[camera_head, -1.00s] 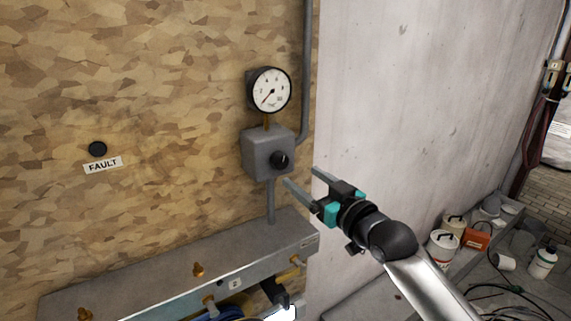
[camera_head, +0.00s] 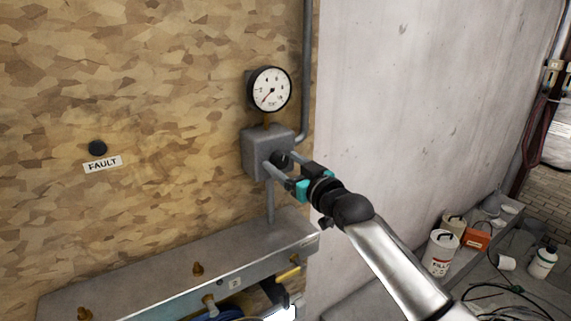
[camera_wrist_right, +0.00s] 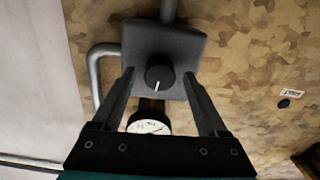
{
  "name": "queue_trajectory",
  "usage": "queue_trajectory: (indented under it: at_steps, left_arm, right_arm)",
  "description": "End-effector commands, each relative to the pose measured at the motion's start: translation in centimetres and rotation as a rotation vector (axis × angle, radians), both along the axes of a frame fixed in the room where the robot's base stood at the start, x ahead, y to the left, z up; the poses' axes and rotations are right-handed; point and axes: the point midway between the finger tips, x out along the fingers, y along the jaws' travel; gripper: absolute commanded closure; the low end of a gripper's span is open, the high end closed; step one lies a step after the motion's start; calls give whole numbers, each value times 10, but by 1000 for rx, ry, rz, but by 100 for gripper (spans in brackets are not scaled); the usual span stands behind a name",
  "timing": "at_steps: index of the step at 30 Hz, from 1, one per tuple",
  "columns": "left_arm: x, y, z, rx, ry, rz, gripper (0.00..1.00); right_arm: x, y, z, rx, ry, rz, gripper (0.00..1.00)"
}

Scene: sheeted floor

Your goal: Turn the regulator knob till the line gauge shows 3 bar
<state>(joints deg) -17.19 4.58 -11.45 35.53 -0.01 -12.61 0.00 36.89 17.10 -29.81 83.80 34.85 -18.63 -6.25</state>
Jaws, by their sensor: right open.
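The regulator is a grey box (camera_head: 258,146) on the wooden wall with a black knob (camera_head: 281,159) on its front. In the right wrist view the knob (camera_wrist_right: 159,78), with a white mark, lies between the open fingers (camera_wrist_right: 158,85), apart from both. The gauge (camera_wrist_right: 149,124) is partly hidden there. My left gripper is not in view.
A metal ledge (camera_head: 150,275) with brass fittings runs below the regulator. A grey pipe (camera_head: 307,70) runs up beside the gauge. A FAULT label (camera_head: 102,164) sits under a black button (camera_head: 97,148).

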Motion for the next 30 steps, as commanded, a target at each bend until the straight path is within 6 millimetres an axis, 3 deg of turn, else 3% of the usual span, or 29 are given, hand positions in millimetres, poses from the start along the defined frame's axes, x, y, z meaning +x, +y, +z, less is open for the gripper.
queue_trajectory:
  at_steps: [2,21,30]
  left_arm:
    - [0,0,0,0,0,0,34]
    - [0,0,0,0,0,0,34]
    - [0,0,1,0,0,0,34]
  right_arm:
    - [0,0,0,0,0,0,26]
    - [0,-1,0,0,0,-1,98]
    - [0,-1,0,10,7,-1,100]
